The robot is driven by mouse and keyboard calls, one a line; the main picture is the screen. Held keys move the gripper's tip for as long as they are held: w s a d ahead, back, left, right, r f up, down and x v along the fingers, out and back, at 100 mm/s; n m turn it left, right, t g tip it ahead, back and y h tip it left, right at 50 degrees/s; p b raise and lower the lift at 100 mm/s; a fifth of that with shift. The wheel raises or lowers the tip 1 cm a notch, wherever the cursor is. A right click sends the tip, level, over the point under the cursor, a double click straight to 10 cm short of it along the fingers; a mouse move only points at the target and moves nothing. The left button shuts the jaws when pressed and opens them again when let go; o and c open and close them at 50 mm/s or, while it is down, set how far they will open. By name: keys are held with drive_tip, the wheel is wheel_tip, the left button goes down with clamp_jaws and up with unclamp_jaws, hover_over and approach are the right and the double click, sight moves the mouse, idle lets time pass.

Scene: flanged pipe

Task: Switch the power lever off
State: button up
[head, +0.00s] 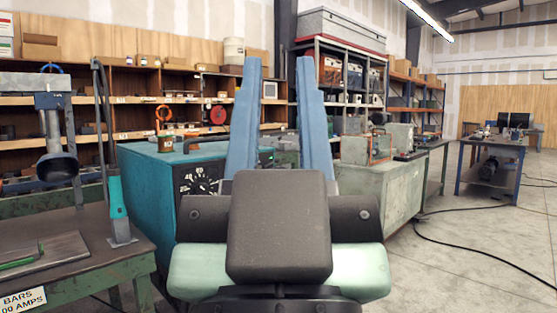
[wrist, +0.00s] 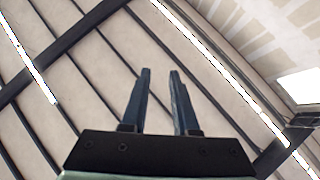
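A teal power unit (head: 148,205) stands ahead, left of centre in the head view. Its front carries a black dial (head: 200,186) with white numbers. I cannot make out a power lever; part of the unit's front is hidden behind my gripper. My gripper (head: 278,66) is raised in the middle of the head view, with its two blue fingers apart and nothing between them. In the wrist view my gripper (wrist: 160,73) also has a clear gap between its fingers and points towards the ceiling. It appears to touch nothing.
A workbench (head: 80,257) with a teal-handled tool (head: 117,205) stands at the left. A grey-green cabinet (head: 378,195) with equipment on top stands right of centre. A blue-legged table (head: 490,158) is farther right. Black cables (head: 465,243) cross the otherwise open floor.

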wheel_tip(320, 180, up, 2)
drive_tip(key=shift+r+p, duration=0.25)
drive_tip(key=shift+p, duration=0.85)
clamp_jaws()
wheel_tip(320, 180, up, 22)
drive_tip(key=p, duration=2.1)
drive_tip(key=shift+f+p, duration=0.15)
drive_tip(key=shift+p, duration=0.2)
drive_tip(key=shift+w, duration=0.1)
